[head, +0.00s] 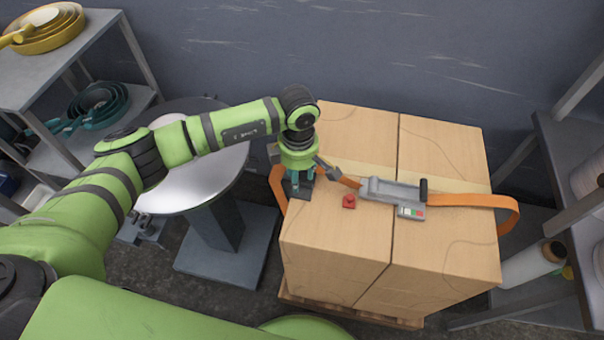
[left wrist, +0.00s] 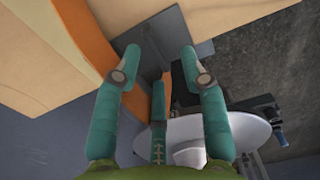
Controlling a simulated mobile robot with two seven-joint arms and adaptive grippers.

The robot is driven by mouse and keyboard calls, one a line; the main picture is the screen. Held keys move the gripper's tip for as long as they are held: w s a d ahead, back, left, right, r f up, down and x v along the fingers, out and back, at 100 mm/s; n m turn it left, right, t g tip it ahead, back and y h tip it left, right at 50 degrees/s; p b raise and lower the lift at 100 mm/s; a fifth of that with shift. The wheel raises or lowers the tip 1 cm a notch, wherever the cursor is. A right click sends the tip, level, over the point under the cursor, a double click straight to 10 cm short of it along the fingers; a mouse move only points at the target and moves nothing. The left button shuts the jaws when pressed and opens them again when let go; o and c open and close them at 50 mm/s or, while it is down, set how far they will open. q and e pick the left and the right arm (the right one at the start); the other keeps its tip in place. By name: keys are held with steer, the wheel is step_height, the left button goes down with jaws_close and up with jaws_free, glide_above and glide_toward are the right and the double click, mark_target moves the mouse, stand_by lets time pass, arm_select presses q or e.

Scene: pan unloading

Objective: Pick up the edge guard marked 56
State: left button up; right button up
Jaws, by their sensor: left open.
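A dark grey angled piece, which looks like the edge guard (head: 298,190), sits at the left top edge of the strapped boxes, partly hidden by my left gripper (head: 302,184). No marking 56 is legible. In the left wrist view the grey piece (left wrist: 192,48) shows beyond the teal fingers of my left gripper (left wrist: 160,62). The fingers are spread, with the piece between and beyond their tips; I cannot tell whether they touch it. The orange strap (left wrist: 87,42) runs beside it. My right gripper is not in view.
The cardboard boxes (head: 345,245) stand on a pallet. A grey tensioner (head: 390,188) and a small red object (head: 349,201) lie on top. A round metal table (head: 205,185) stands left. Shelves with pans (head: 95,105) are far left; another shelf (head: 575,150) is right.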

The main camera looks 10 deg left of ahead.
arm_select(q)
steer(key=shift+f, duration=0.9)
jaws_close()
steer(key=shift+r, duration=0.1)
